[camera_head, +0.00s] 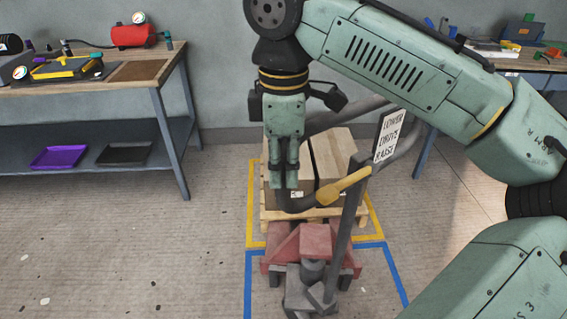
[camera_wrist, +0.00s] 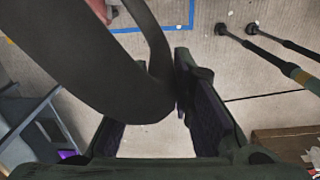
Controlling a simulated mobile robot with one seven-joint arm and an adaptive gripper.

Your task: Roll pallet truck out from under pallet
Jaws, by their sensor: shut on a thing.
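The pallet truck (camera_head: 298,249) has a red body and a grey steering base. Its upright shaft carries a dark loop handle (camera_head: 300,205), a yellow lever (camera_head: 343,187) and a sign reading LOWER, DRIVE, RAISE (camera_head: 390,136). The wooden pallet (camera_head: 312,213) stands behind the red body with brown boxes (camera_head: 335,155) on it. The forks are hidden. My gripper (camera_head: 285,186) points down and is shut on the left side of the loop handle. In the wrist view the handle (camera_wrist: 110,75) passes large and dark by the fingers.
A yellow floor outline (camera_head: 253,200) surrounds the pallet. A blue outline (camera_head: 248,285) lies in front, around the truck's base. A workbench (camera_head: 160,80) stands at left and another table (camera_head: 505,62) at back right. The floor at left is free.

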